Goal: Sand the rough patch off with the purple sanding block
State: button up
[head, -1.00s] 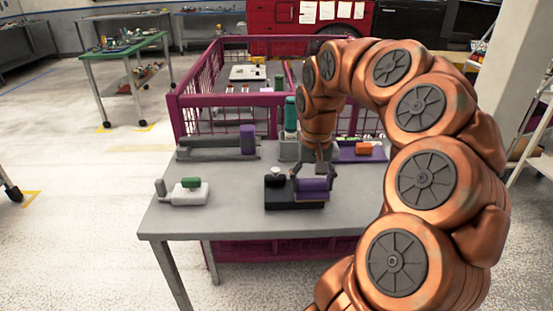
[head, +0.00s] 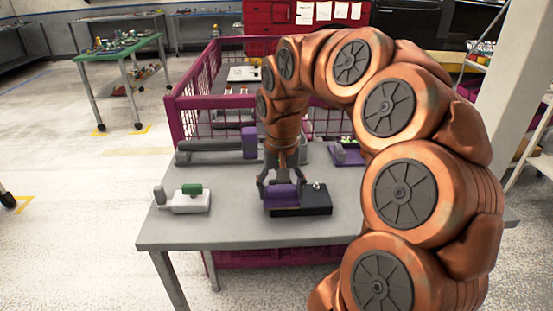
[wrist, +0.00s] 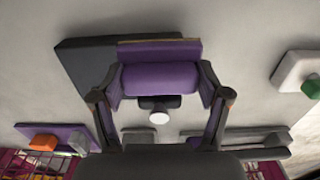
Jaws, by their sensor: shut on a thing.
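The purple sanding block (head: 283,195) is in my gripper (head: 280,183), whose fingers are shut on its two ends. The block sits over the left part of a dark flat plate (head: 316,210), seemingly on its surface; exact contact cannot be told. A small pale, speckled spot (head: 318,186) shows near the back of the plate's right part; it may be the rough patch. In the wrist view the purple block (wrist: 160,78) lies between both fingers, with a thin brownish layer along its far edge. A white knob (wrist: 159,118) on a dark base shows just below it.
The grey table (head: 190,232) has free room at its front. A white device with a green part (head: 192,189) stands at left. A long grey tool with a purple block (head: 249,142) lies at the back. A purple tray (head: 347,157) is behind right. A magenta mesh crate (head: 200,80) stands behind.

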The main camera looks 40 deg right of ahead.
jog(key=shift+w+a+r, duration=0.1)
jog(key=shift+r, duration=0.2)
jog(key=shift+r+p, duration=0.4)
jog(key=shift+r, duration=0.5)
jog(key=shift+r+p, duration=1.05)
jog(key=shift+r, duration=1.8)
